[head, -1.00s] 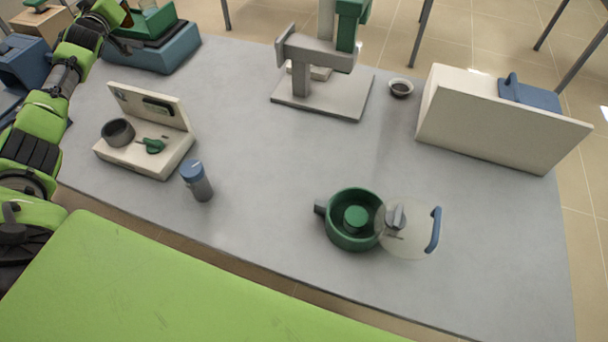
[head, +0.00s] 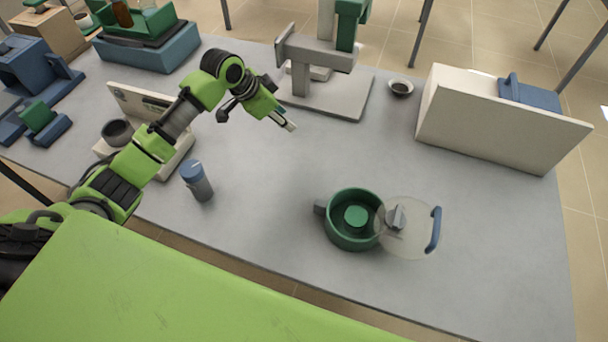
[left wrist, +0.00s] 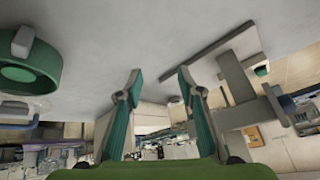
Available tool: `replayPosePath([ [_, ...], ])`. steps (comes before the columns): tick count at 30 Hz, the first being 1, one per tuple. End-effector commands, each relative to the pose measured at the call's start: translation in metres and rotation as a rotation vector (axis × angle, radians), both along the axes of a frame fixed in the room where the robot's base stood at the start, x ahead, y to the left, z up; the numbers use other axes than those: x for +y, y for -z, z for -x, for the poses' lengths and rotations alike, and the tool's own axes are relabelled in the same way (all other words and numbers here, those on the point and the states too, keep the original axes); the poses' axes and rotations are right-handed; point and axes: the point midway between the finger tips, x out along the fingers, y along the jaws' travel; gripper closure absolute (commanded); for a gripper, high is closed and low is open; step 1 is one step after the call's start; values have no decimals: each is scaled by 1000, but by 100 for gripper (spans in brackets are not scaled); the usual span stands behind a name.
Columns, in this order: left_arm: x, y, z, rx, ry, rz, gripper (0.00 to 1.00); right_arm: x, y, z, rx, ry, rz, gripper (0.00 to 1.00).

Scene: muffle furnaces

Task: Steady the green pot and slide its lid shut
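The green pot (head: 337,234) stands upright on the grey table, right of centre in the head view, with a small grey handle on its left side. Its clear lid (head: 408,242) with a grey knob and a blue handle sits to the right and covers only the right edge of the pot. The pot also shows at the upper left of the left wrist view (left wrist: 45,60). My left gripper (head: 292,127) is in the air up and left of the pot, apart from it. In the left wrist view its two green fingers (left wrist: 160,78) are spread and empty. My right gripper is not in view.
A grey stand (head: 330,95) is close behind my left gripper. A grey bottle with a blue cap (head: 197,182) and a cream holder (head: 175,160) are at left. A small bowl (head: 401,88) and a cream box (head: 490,120) are at back right. The table around the pot is clear.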

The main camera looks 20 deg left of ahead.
Motion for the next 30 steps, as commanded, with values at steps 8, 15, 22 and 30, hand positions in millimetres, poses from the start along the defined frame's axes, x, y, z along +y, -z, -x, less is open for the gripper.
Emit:
replayPosePath([
  [8,-92,14,105,145,586,-67,65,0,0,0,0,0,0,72],
  [15,-115,13,149,179,833,-82,65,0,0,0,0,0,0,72],
  [22,-123,29,154,184,853,-81,65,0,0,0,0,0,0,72],
  [30,-138,66,153,184,850,-81,65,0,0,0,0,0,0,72],
])
